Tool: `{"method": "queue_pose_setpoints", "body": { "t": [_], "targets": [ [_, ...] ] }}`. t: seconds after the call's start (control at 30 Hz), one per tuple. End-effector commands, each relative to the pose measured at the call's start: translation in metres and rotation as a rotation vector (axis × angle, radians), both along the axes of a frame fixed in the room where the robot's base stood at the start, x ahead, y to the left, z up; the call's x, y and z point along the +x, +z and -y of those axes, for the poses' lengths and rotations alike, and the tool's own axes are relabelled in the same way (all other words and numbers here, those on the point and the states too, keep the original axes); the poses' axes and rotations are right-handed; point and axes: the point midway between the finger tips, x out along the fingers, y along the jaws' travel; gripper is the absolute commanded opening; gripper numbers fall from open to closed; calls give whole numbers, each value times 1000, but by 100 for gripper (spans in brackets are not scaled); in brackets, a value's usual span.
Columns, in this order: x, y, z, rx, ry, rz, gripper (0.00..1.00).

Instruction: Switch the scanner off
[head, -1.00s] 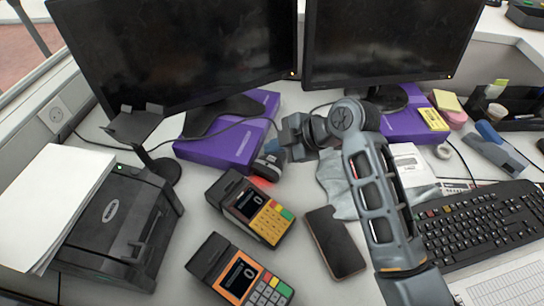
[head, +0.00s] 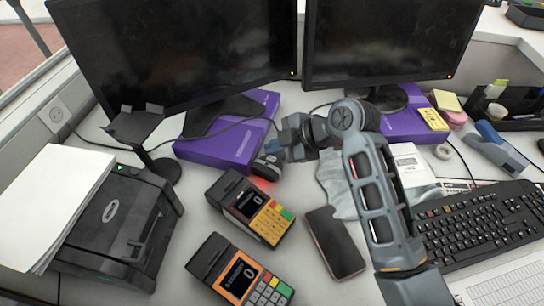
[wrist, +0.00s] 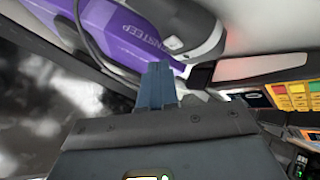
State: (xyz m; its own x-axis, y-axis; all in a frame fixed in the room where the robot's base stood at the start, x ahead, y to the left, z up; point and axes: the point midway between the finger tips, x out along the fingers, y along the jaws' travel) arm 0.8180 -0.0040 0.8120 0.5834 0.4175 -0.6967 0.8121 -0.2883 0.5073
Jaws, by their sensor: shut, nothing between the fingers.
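The scanner (head: 266,167) is a small dark and grey device on the counter, in front of the purple box, with a red glow on the counter at its front. In the wrist view the scanner (wrist: 190,25) shows large at the top, beyond the fingertips, with a pinkish-red light patch to its right. My gripper (head: 277,150) is shut and empty, its blue-grey fingers close to the scanner's upper right end. In the wrist view the fingers (wrist: 157,82) point towards the scanner's body. I cannot tell whether they touch it.
Two card terminals (head: 257,212) (head: 238,278) and a phone (head: 335,242) lie in front. A purple box (head: 225,145) stands behind, under the monitors (head: 180,45). A black printer (head: 115,225) is at left, a keyboard (head: 480,225) at right. A cable runs over the purple box.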

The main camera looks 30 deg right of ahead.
Motion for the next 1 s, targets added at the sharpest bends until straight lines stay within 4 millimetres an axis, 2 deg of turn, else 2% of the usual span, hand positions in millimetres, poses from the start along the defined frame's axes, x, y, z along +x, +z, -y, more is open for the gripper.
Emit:
{"method": "queue_pose_setpoints", "body": {
  "t": [1.0],
  "targets": [
    [0,-10,0,0,0,0,0]
  ]
}}
